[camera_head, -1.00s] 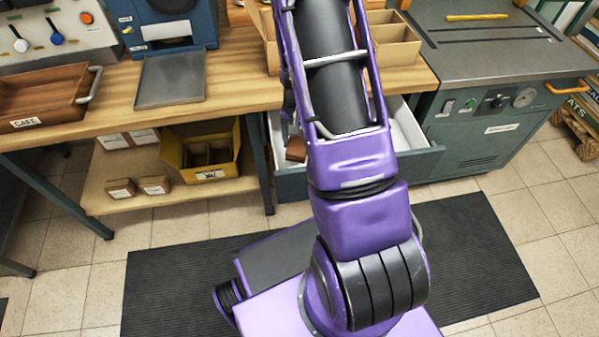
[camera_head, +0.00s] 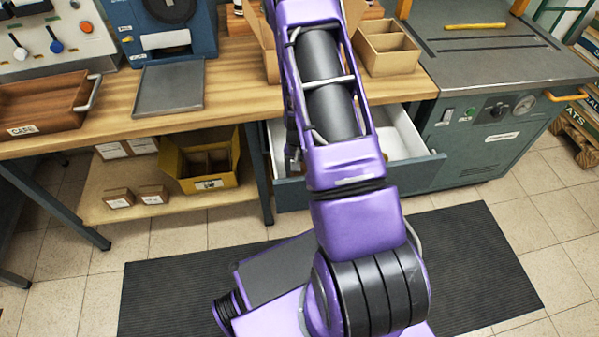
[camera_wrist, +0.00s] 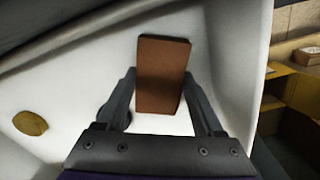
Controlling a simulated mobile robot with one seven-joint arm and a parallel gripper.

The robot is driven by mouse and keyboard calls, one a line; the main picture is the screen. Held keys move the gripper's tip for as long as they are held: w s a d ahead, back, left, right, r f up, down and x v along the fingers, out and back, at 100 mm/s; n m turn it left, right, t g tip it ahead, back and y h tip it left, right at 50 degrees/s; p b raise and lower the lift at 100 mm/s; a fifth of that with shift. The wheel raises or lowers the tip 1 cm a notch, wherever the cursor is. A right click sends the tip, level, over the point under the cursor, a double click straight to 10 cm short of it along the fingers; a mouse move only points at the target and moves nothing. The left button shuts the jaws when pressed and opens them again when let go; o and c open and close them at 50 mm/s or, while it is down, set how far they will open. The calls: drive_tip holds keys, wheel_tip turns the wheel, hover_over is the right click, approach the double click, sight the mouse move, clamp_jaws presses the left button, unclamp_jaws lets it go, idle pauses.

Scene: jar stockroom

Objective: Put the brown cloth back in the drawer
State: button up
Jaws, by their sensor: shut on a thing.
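The brown cloth (camera_wrist: 163,75) shows in the wrist view as a folded rectangular block between the fingers of my gripper (camera_wrist: 160,82). My gripper is shut on it. The cloth is over the white inside of the drawer (camera_wrist: 75,95); I cannot tell whether it touches the drawer floor. In the head view the grey-fronted drawer (camera_head: 412,172) is pulled open under the wooden bench. My purple arm reaches across it and hides the cloth and most of the gripper.
A yellowish round thing (camera_wrist: 31,123) lies in the drawer. A yellow bin (camera_head: 208,184) and small boxes stand on the lower shelf left of the drawer. A grey machine cabinet (camera_head: 490,150) stands at right. Cardboard boxes (camera_head: 388,55) are on the bench above.

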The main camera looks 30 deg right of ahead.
drive_tip(key=shift+f, duration=0.2)
drive_tip(key=o, duration=1.3)
wheel_tip(320, 180, up, 12)
drive_tip(key=p, duration=0.1)
drive_tip(key=shift+r, duration=0.2)
